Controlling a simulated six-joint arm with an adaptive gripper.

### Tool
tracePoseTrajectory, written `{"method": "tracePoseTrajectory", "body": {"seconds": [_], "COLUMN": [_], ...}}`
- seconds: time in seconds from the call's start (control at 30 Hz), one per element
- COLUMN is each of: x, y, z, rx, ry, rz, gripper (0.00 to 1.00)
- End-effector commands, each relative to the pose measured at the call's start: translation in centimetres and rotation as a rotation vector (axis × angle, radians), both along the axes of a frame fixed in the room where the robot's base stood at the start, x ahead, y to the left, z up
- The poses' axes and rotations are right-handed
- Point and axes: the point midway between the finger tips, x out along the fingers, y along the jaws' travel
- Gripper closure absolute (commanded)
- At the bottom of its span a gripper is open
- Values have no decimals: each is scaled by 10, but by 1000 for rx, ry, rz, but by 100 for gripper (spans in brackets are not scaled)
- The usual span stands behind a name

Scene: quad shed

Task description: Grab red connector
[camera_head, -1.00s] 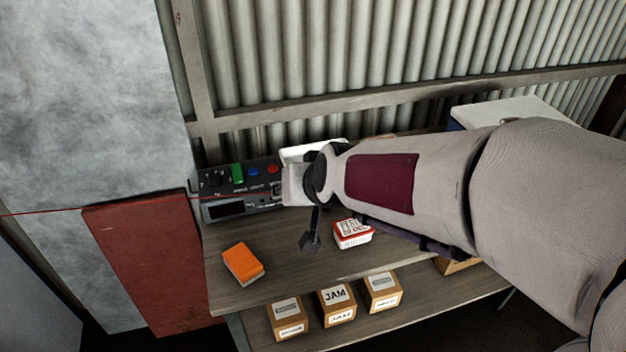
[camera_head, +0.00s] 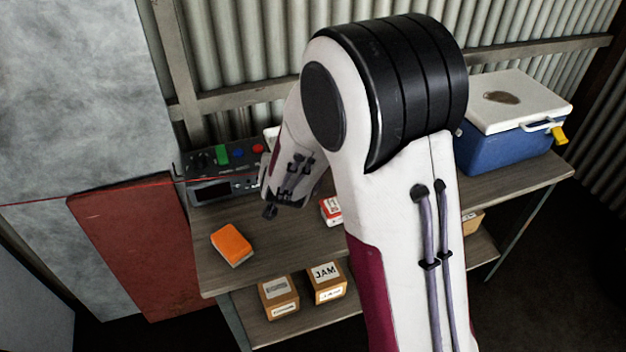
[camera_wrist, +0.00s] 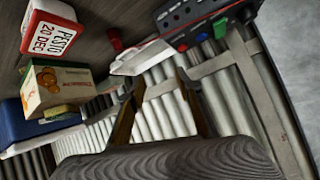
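A small red cylinder (camera_wrist: 114,39), which looks like the red connector, stands on the shelf top in the wrist view, between a pesto box and a white object. I cannot make it out in the head view, where my arm covers part of the bench. My gripper (camera_wrist: 156,82) shows in the wrist view with its two fingers apart and nothing between them. The red cylinder is beyond the fingertips, up and to the left.
The control box (camera_head: 222,175) with coloured buttons stands at the back left. An orange block (camera_head: 232,245) lies in front. The pesto box (camera_wrist: 52,28) and a picture-sided carton (camera_wrist: 55,88) are beside the red cylinder. A blue cooler (camera_head: 510,150) stands on the right. Cardboard boxes (camera_head: 326,283) sit below.

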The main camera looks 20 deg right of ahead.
Motion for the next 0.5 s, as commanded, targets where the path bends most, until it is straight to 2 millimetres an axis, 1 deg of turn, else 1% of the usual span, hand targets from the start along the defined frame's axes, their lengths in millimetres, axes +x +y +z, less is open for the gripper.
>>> {"method": "tracePoseTrajectory", "body": {"seconds": [0.03, 0.23, 0.5], "x": [4, 14, 19], "y": [-3, -19, -41], "z": [-10, -40, -79], "rx": [-11, -64, -155], "ry": [-2, -31, -68], "rz": [-15, -84, -172], "gripper": [65, 65, 65]}}
